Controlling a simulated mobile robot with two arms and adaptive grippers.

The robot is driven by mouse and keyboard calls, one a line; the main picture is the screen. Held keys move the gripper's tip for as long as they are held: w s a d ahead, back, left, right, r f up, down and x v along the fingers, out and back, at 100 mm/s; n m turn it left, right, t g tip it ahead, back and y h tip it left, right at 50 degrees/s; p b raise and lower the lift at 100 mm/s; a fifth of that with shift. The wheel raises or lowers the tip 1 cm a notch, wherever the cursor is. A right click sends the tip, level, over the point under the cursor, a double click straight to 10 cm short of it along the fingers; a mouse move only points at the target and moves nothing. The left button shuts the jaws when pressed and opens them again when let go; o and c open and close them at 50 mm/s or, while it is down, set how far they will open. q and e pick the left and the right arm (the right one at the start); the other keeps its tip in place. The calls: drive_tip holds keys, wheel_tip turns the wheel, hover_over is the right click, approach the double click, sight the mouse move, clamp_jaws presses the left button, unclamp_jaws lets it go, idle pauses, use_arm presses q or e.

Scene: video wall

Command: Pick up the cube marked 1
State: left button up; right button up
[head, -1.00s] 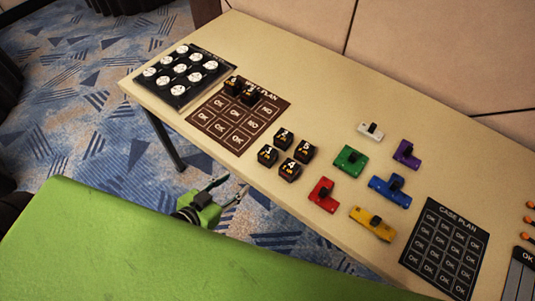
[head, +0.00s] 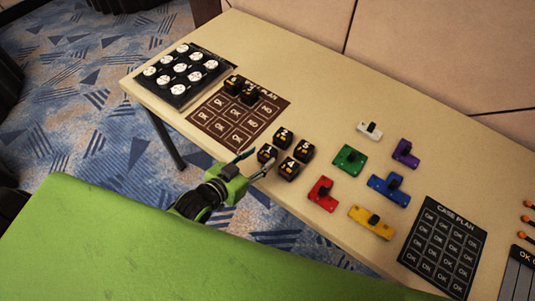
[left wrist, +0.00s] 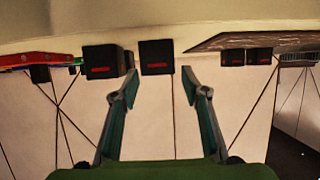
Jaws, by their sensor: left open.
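The cube marked 1 (head: 266,153) is black and sits on the table near its front edge, at the front left of a small group of cubes. My left gripper (head: 258,162) is open at the table's front edge, its fingertips close to this cube. In the left wrist view, which looks upside down, a dark cube (left wrist: 157,57) that appears to be this one lies ahead, between the lines of the open fingers (left wrist: 158,80). No grasp shows. My right gripper is not in view.
Cubes marked 2 (head: 284,134), 5 (head: 305,150) and 4 (head: 289,169) stand close by. A brown plan mat (head: 215,135) bears two more cubes (head: 249,95). Several coloured blocks (head: 349,160) lie to the right. A tray of white discs (head: 180,92) sits at far left.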

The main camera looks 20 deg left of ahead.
sight(265, 154)
use_arm(q)
drive_tip(key=shift+p+x, duration=0.3)
drive_tip(key=shift+x, duration=2.05)
drive_tip(key=shift+d+r, duration=0.15)
drive_tip(key=c, duration=0.9)
